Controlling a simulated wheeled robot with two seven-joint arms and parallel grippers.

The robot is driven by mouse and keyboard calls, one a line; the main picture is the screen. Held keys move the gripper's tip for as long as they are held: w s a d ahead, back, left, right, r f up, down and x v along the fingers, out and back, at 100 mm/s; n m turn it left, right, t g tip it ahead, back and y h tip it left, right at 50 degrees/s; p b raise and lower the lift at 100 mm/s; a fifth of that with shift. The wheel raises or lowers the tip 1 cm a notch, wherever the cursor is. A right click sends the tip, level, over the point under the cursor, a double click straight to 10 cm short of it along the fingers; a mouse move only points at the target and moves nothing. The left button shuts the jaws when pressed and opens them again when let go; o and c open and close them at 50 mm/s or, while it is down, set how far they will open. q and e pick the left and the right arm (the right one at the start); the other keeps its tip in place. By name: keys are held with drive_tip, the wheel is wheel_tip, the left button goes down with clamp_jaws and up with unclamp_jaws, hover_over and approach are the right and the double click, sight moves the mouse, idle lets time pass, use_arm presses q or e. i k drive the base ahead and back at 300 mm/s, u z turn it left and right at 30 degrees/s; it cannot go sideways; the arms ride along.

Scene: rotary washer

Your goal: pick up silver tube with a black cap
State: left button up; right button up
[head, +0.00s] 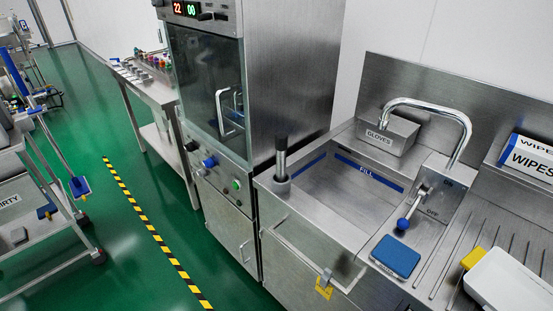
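A silver tube with a black cap (281,158) stands upright at the left front corner of the steel sink unit. Its black cap is at the top, and its lower end sits in a dark round base or holder on the sink rim. The tube stands close to the right side of the steel washer cabinet. Neither of my grippers shows in the head view.
The washer cabinet (290,75) rises behind the tube. The sink basin (345,190), faucet (433,104), gloves box (388,134), blue sponge or pad (396,257) and white tray (508,284) lie to its right.

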sight(281, 137)
drive_tip(key=z, duration=1.65)
drive_tip(key=k, duration=0.6)
drive_tip(key=u, duration=0.15)
